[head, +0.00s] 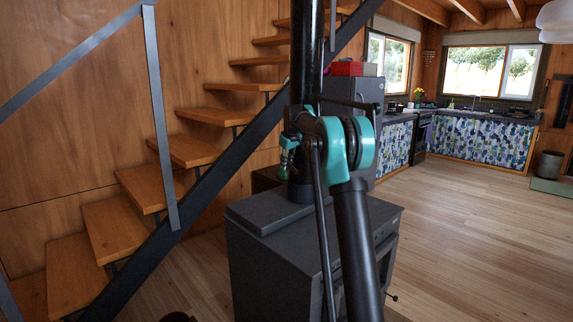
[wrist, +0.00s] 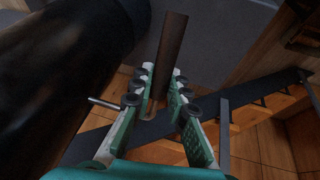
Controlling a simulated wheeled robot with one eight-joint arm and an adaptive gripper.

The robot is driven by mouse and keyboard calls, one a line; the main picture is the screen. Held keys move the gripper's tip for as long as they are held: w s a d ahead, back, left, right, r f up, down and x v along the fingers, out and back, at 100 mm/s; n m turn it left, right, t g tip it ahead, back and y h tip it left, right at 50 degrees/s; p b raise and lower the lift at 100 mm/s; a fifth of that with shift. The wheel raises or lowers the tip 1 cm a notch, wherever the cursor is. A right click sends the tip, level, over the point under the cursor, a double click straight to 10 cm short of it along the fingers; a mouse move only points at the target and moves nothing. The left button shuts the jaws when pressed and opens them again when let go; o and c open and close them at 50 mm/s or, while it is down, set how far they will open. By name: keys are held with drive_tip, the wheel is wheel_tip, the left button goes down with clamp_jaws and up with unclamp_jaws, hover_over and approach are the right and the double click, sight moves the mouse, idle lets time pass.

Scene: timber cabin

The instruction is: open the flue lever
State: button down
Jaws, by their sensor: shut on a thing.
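The black flue pipe (head: 306,60) rises from the top of the dark stove (head: 268,262) in the head view. It fills the left of the wrist view (wrist: 55,75), close beside my gripper. My gripper (wrist: 158,106) has its green fingers closed around the near end of a narrow dark brown bar (wrist: 171,45), which looks like the flue lever. The bar sticks out beyond the fingertips. In the head view my gripper (head: 284,168) is at the left side of the pipe, just above the stove top. My arm hides part of the pipe and stove, and the lever cannot be made out there.
A wooden staircase (head: 115,228) with a dark metal stringer and railing runs close behind and left of the stove. A dark fridge (head: 365,90) and kitchen counters (head: 490,145) stand at the back right. The wooden floor (head: 470,230) on the right is clear.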

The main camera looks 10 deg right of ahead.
drive_tip(key=t+y, duration=0.1)
drive_tip(key=f+t+y, duration=0.1)
drive_tip(key=shift+w+a+f+t, duration=0.2)
drive_tip(key=shift+f+t, duration=0.05)
drive_tip(key=shift+t, duration=0.05)
drive_tip(key=shift+w+a+f+m+t+y, duration=0.35)
drive_tip(key=shift+w+t+y, duration=0.35)
drive_tip(key=shift+t, duration=0.75)
drive_tip(key=shift+w+a+f+m+t+y, duration=0.3)
drive_tip(key=shift+a+t+y, duration=0.2)
drive_tip(key=shift+t+y, duration=0.7)
drive_tip(key=shift+w+a+f+m+t+y, duration=0.35)
drive_tip(key=shift+w+t+y, duration=0.25)
drive_tip(key=shift+t, duration=1.05)
drive_tip(key=shift+w+a, duration=0.1)
drive_tip(key=shift+a, duration=0.05)
drive_tip(key=c, duration=1.5)
unclamp_jaws()
drive_tip(key=shift+o, duration=0.2)
drive_tip(key=shift+r, duration=0.1)
